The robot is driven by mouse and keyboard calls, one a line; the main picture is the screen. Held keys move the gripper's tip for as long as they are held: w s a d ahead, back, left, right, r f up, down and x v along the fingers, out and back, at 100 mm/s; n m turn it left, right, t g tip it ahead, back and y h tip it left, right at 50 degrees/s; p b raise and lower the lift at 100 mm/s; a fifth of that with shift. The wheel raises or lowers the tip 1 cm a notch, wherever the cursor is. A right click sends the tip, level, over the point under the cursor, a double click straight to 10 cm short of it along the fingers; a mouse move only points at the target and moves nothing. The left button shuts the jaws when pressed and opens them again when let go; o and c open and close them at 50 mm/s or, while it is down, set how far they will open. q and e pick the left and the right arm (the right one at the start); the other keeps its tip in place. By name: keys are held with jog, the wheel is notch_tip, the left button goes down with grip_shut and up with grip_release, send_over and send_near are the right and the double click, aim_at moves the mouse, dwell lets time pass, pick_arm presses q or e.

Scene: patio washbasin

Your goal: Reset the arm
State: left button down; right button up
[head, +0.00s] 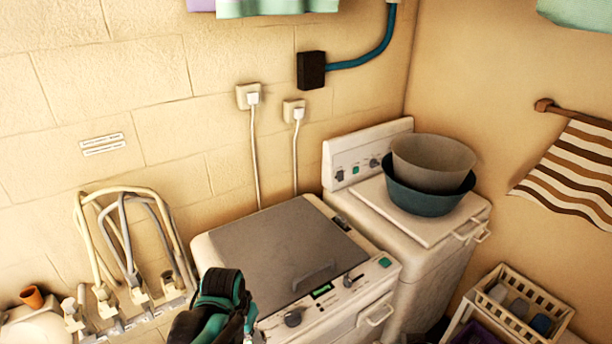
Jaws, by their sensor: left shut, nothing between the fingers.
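My left gripper (222,290), black with teal parts, rises from the bottom edge in the head view, left of centre. It is shut and empty. It shows in front of the left front corner of a washing machine (285,250) with a grey lid; I cannot tell if the two touch. My right gripper is not in view.
A second white machine (440,270) stands to the right, with a grey basin (433,155) nested in a teal basin (425,200) on it. Taps and hoses (130,250) are at left. A striped towel (575,170) hangs on the right wall.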

pick_arm(q)
jog(key=s+a+f+n+t+b, duration=0.3)
jog(key=s+f+b, duration=0.5)
jog(key=b, duration=0.5)
jog(key=shift+t, duration=0.9)
